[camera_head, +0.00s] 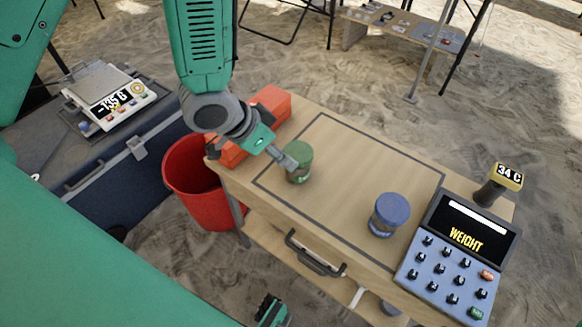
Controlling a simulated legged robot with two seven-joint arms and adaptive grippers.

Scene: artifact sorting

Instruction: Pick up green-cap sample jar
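The green-cap sample jar (298,168) stands upright on the wooden table top (345,165), inside a dark outlined area near its left end. My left gripper (287,162) is at the jar's left side, its grey fingers at cap height and overlapping the jar's edge. The fingers are too small and foreshortened to show whether they grip the jar or only lie beside it. A small part of my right gripper (271,311) shows at the bottom edge, apart from the table top; its opening is not clear.
A blue-cap jar (389,215) stands to the right, near a weight panel (458,252) and a 34 C display (499,183). An orange-red case (262,118) lies behind the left gripper. A red bucket (190,185) and a scale (108,98) are at left. The table's middle is clear.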

